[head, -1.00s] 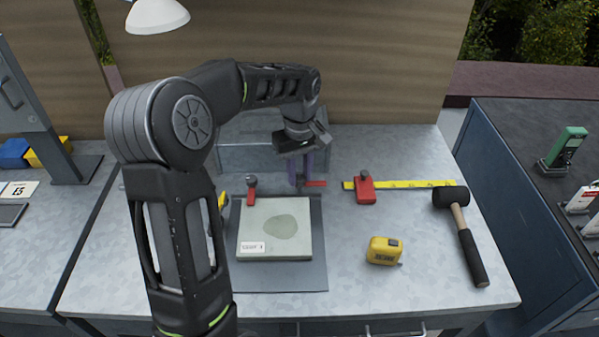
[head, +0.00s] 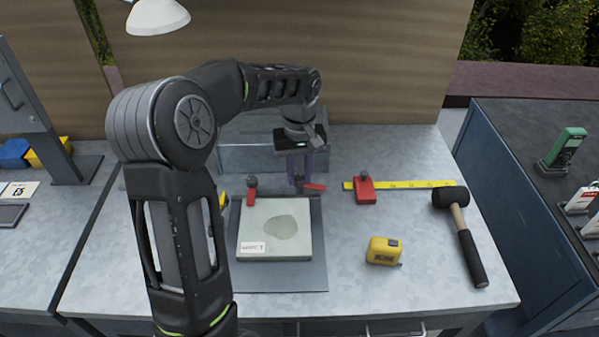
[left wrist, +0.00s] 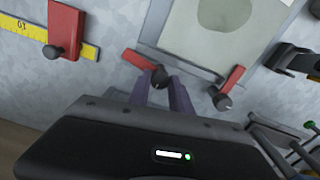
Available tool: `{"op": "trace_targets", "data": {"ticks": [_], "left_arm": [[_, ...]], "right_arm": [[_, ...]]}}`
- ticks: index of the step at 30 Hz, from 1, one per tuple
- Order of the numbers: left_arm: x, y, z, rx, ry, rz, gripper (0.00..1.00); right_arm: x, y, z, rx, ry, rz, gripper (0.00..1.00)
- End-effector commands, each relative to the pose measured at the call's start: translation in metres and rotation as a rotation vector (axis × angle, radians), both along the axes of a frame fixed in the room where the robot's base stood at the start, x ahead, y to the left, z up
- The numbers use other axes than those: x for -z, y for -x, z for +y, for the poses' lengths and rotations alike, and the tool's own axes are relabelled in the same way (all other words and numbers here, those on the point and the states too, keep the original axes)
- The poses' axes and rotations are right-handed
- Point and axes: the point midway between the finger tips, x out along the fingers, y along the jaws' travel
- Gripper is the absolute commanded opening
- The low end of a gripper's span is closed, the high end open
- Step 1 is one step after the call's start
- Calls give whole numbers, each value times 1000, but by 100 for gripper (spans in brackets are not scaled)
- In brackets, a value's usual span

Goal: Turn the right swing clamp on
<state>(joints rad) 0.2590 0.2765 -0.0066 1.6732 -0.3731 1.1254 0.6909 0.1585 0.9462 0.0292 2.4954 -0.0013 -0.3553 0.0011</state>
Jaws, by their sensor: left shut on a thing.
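The right swing clamp (head: 315,187) has a red bar and a dark knob behind the pale green plate's right back corner. Its bar points right, slightly toward the front, and is not over the plate (head: 263,244). My left gripper (head: 300,179) comes down from above and is shut on the clamp's knob; in the left wrist view its two purple fingers (left wrist: 161,84) hold the knob from both sides, with the red bar (left wrist: 138,59) sticking out beyond. The left swing clamp (head: 251,196) has its bar pointing forward to the plate's back edge. My right gripper is out of view.
The plate lies on a grey base (head: 280,278). To the right are a loose red block with a knob (head: 365,190), a yellow ruler strip (head: 415,184), a yellow tape measure (head: 384,251) and a mallet (head: 465,238). A clear grey box (head: 235,158) stands behind.

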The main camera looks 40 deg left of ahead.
Motion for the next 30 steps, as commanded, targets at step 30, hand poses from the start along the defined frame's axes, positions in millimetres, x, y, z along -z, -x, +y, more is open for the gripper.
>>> {"op": "trace_targets", "data": {"ticks": [30], "left_arm": [[-1, 0, 0, 953, -1, -2, 0]], "right_arm": [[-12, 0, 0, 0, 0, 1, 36]]}}
